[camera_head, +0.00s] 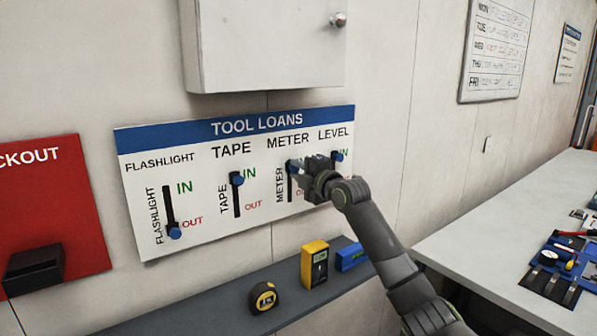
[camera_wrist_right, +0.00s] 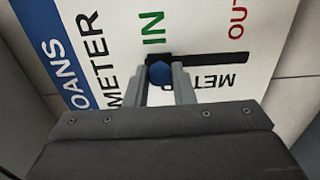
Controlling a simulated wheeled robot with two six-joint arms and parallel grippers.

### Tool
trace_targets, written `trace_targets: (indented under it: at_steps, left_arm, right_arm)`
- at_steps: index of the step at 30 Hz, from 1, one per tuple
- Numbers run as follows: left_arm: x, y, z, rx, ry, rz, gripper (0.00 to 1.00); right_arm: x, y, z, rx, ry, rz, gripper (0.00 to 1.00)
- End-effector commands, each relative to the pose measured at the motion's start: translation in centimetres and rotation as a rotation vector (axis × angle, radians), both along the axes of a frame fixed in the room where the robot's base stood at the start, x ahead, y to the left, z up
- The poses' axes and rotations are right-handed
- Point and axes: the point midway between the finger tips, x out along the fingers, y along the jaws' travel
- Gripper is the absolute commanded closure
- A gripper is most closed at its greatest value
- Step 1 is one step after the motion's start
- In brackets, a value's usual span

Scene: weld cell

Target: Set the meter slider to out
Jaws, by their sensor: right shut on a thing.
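The white TOOL LOANS board (camera_head: 205,165) with a blue header hangs on the wall. The blue meter slider knob (camera_head: 292,164) is at the top of its vertical black slot, by the IN end. In the right wrist view the knob (camera_wrist_right: 160,73) sits between the two fingers, at the IN end of the slot (camera_wrist_right: 220,59). The slot toward OUT is bare there. My right gripper (camera_head: 303,169) is shut on the knob, and its arm covers part of the METER and LEVEL columns. My left gripper is not in view.
The flashlight knob (camera_head: 175,232) is at OUT; the tape knob (camera_head: 237,178) and level knob (camera_head: 337,156) are near IN. A grey shelf (camera_head: 215,308) below holds a tape measure (camera_head: 264,298), a yellow meter (camera_head: 314,264) and a blue level (camera_head: 349,257). A cabinet (camera_head: 265,45) hangs above.

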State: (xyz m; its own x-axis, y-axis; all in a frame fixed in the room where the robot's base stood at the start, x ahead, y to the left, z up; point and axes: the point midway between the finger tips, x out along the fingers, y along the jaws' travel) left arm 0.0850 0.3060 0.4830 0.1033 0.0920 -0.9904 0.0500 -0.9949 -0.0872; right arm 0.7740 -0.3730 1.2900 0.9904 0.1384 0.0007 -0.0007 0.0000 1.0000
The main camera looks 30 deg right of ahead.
Motion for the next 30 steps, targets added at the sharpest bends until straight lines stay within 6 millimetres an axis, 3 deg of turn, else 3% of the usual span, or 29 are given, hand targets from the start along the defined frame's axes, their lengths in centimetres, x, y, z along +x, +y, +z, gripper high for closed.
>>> trace_targets:
  at_steps: [15, 28, 29, 30]
  left_arm:
    - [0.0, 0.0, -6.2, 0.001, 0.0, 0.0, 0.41]
    - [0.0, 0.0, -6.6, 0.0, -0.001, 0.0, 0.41]
    - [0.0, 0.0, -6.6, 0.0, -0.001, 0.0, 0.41]
    - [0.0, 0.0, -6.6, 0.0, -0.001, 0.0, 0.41]
  right_arm:
    - [0.0, 0.0, -8.4, 0.0, 0.002, 0.001, 1.0]
    - [0.0, 0.0, -9.6, 0.001, 0.009, 0.0, 1.0]
    - [0.0, 0.0, -9.6, 0.001, 0.009, 0.0, 0.76]
    - [0.0, 0.0, -9.6, 0.001, 0.01, 0.0, 0.71]
